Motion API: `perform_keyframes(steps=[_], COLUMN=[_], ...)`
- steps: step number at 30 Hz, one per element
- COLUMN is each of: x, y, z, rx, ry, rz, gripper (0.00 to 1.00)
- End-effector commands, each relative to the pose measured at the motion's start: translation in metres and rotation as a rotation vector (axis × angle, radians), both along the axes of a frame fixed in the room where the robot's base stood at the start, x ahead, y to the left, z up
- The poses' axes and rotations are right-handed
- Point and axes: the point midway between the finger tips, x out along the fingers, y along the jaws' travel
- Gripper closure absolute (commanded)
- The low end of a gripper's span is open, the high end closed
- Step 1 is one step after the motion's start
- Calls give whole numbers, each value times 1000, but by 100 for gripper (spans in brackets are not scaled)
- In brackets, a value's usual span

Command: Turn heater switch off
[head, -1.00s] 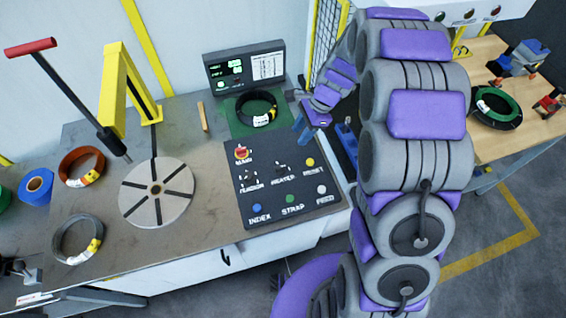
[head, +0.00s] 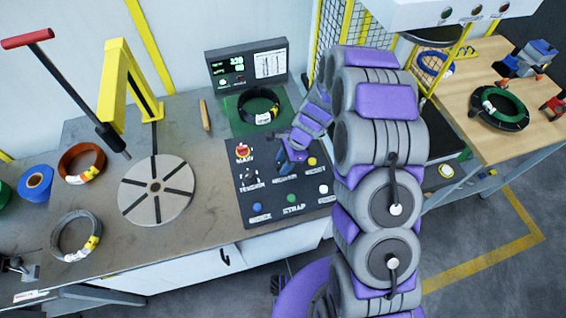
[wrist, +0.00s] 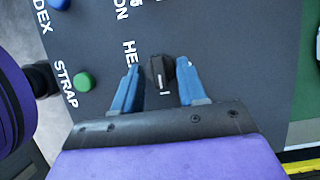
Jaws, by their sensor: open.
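The heater switch is a small black rotary knob (wrist: 160,71) on the dark control panel (head: 261,205). In the wrist view my gripper (wrist: 160,82) is open, with one blue finger on each side of the knob and a gap to each. The knob's contact with the fingers is not seen. In the head view my gripper (head: 289,160) is over the heater position and hides the knob. The heater label is partly covered in the wrist view.
On the panel are a red main knob (head: 243,151), a tension knob (head: 249,174), a green strap button (head: 291,198), a blue index button (head: 257,207), a yellow reset button (head: 312,161) and a white feed button (head: 323,189). A black coil (head: 258,106) lies behind the panel.

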Motion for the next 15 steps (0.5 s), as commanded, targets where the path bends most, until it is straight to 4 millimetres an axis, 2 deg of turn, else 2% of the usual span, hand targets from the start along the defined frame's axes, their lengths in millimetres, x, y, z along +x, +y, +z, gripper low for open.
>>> perform_keyframes(steps=[10, 15], x=[0, 0], y=[3, 2], z=[-3, -3], rx=[-1, -1], ry=[0, 0], rz=[0, 0], gripper=[58, 74])
